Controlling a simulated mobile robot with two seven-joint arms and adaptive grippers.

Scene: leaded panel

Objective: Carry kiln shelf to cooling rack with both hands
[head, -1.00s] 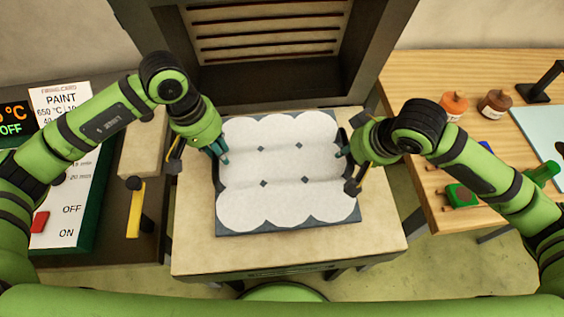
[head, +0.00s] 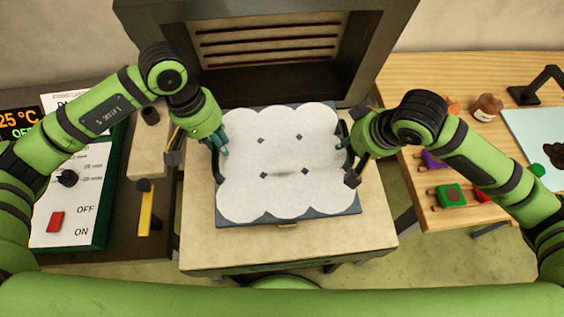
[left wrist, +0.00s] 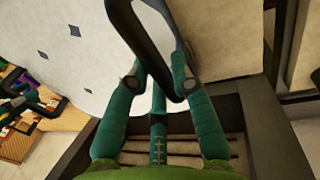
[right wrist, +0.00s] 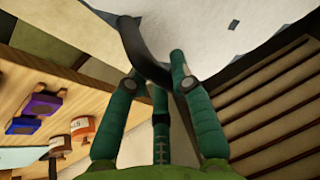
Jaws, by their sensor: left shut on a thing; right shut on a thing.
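The kiln shelf (head: 250,223) is a dark blue-grey slab with black loop handles at its left and right. A white scalloped sheet (head: 280,160) with several small dark diamond marks covers most of it. My left gripper (head: 220,145) is shut on the left handle, which shows between its teal fingers in the left wrist view (left wrist: 155,45). My right gripper (head: 341,142) is shut on the right handle, also seen in the right wrist view (right wrist: 145,60). The shelf looks level and appears raised over a cream-topped stand. I cannot identify the cooling rack.
The cream-topped stand (head: 290,248) lies below the shelf. The open kiln (head: 265,40) with slatted back stands behind. A control panel (head: 70,205) is at left. At right, a wooden bench (head: 420,75) holds a brown jar (head: 487,107) and a green block (head: 452,195).

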